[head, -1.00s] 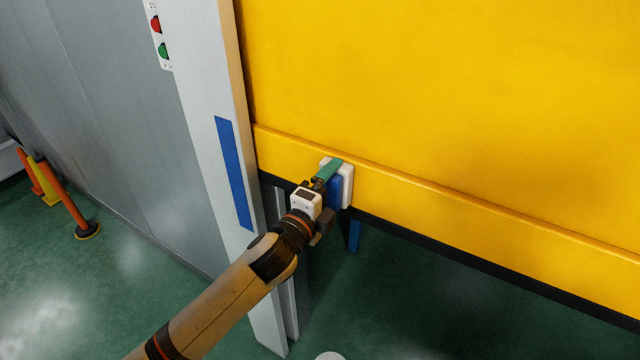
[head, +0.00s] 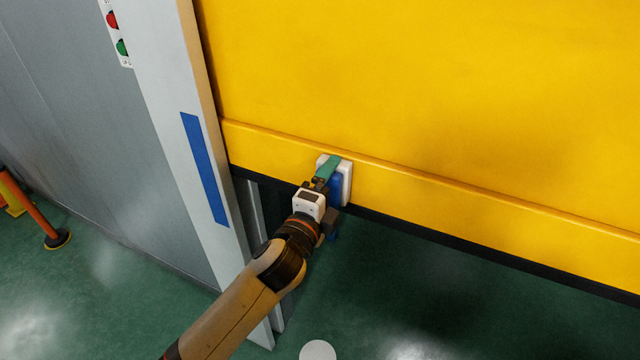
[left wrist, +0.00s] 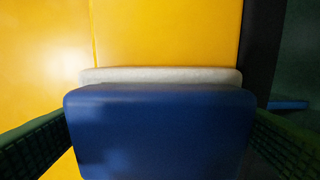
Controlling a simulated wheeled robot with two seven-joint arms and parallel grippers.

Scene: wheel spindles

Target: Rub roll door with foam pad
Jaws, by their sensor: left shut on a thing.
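The yellow roll door (head: 430,90) fills the upper right of the head view, with its black bottom edge hanging above the floor. The foam pad (head: 346,182) has a white face and a blue back, and its white face lies at the door's lower band, seemingly touching it. My left gripper (head: 328,178) is shut on the pad's blue back. In the left wrist view the blue back (left wrist: 160,130) sits between the two green fingers, with the white layer beyond it against the yellow door (left wrist: 165,35). My right gripper is not in view.
A pale door post (head: 170,90) with a blue strip (head: 204,170) stands left of the door. An orange post (head: 35,212) stands at far left. Green floor is open below the door.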

